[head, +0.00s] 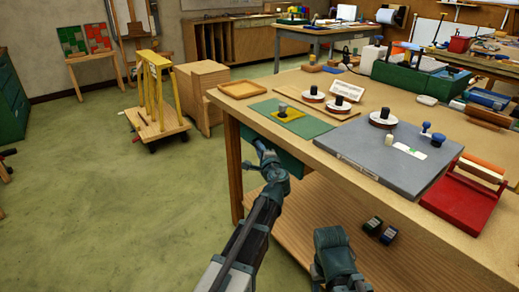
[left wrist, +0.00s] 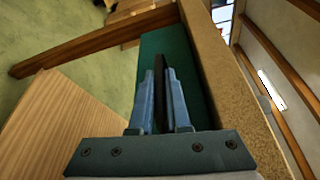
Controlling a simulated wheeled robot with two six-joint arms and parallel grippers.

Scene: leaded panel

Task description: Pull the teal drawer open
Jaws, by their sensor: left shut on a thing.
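The teal drawer (head: 288,160) sits under the near left edge of the wooden workbench. In the left wrist view its dark green front (left wrist: 160,48) runs just below the tabletop edge. My left gripper (head: 261,147) is at the drawer front. In the left wrist view its two blue-grey fingers (left wrist: 162,95) are shut on a dark bar, the drawer's handle (left wrist: 158,75). The fingers hide most of the handle. I cannot tell whether the drawer is fully closed or slightly out. Part of my right arm shows at the bottom of the head view, but its gripper is not visible.
The workbench top (head: 258,107) holds a green mat (head: 312,127), a grey board (head: 375,150) and a red rack (head: 462,205). A wooden lower shelf (head: 318,215) lies below. Open green floor (head: 110,210) spreads left, with a yellow-framed cart (head: 160,128) farther back.

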